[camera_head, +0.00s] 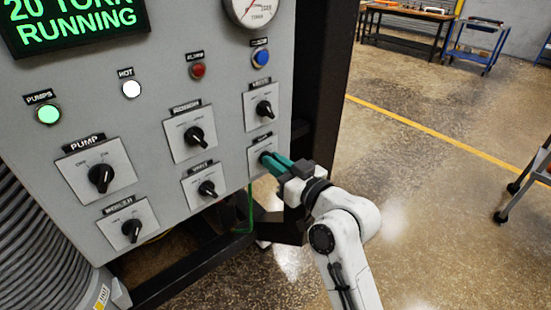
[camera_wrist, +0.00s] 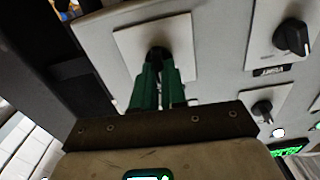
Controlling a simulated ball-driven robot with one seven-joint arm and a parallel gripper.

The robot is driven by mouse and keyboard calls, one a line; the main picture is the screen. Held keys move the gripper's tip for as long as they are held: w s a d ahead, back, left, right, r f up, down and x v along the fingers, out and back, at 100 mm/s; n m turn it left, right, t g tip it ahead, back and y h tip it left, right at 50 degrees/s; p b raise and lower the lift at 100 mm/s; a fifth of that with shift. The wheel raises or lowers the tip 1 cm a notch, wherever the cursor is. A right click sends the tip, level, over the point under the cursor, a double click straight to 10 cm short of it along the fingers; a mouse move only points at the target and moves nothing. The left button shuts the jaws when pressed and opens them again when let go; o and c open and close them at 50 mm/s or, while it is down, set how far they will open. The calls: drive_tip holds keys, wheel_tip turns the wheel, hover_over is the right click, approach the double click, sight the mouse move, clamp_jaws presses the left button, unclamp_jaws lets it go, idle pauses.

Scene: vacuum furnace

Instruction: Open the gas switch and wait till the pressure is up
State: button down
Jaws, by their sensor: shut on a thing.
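A grey control panel (camera_head: 68,88) fills the left of the head view. The switch at its lower right has a light square plate (camera_head: 254,154); its label is too small to read. My gripper (camera_head: 268,159) has green fingers shut on this switch's black knob. In the wrist view, the fingers (camera_wrist: 157,65) close around the dark knob (camera_wrist: 157,53), in front of the plate (camera_wrist: 127,42). The knob's angle is mostly hidden. The green display (camera_head: 75,22) reads "20 TORR" and "RUNNING". The round pressure gauge (camera_head: 254,10) is cut off at the top.
Other knobs, including the pump knob (camera_head: 101,178), sit close to the left. Lamps above are green (camera_head: 48,113), white (camera_head: 131,89), red (camera_head: 198,70) and blue (camera_head: 261,57). A dark frame post (camera_head: 321,85) stands right of the panel. Open floor lies to the right.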

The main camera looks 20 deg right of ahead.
drive_tip(key=m+p, duration=0.2)
drive_tip(key=m, duration=0.3)
drive_tip(key=shift+d+f+p, duration=0.1)
drive_tip(key=shift+d+p, duration=0.05)
drive_tip(key=shift+p, duration=0.15)
drive_tip(key=shift+m, duration=0.3)
drive_tip(key=c, duration=1.2)
unclamp_jaws()
drive_tip(key=b+v, duration=0.2)
drive_tip(key=v, duration=0.8)
drive_tip(key=shift+s+d, duration=0.15)
drive_tip(key=shift+s, duration=0.2)
